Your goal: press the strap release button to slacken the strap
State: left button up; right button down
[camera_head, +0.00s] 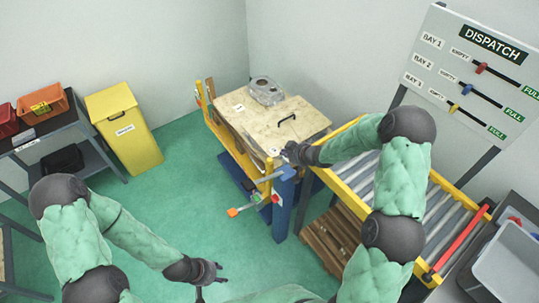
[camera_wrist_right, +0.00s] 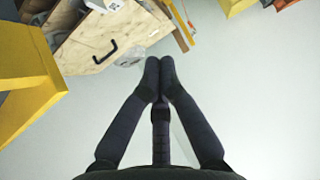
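A wooden crate lid (camera_head: 250,122) with a black handle (camera_head: 287,117) lies on a yellow and blue stand, and a grey casting (camera_head: 266,91) sits on it. A small red button (camera_head: 276,198) on a pale plate is on the blue post (camera_head: 283,215) at the stand's near corner. I cannot clearly make out the strap. My right gripper (camera_head: 288,153) is by the top of that post, above the button and apart from it. In the right wrist view its fingers (camera_wrist_right: 158,63) meet at the tips, empty. My left gripper (camera_head: 212,280) hangs low at the front, fingers spread, empty.
A lever with an orange end (camera_head: 234,212) sticks out from the stand. A roller conveyor (camera_head: 440,205) with yellow rails stands right of it, under the dispatch board (camera_head: 470,75). A yellow bin (camera_head: 125,130) stands left. Green floor between is clear.

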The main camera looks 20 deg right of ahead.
jog(key=b, duration=0.2)
send_over(270, 160)
jog(key=s, duration=0.1)
notch_tip(270, 160, down, 7)
jog(key=shift+d+f, duration=0.2)
jog(key=shift+f, duration=1.6)
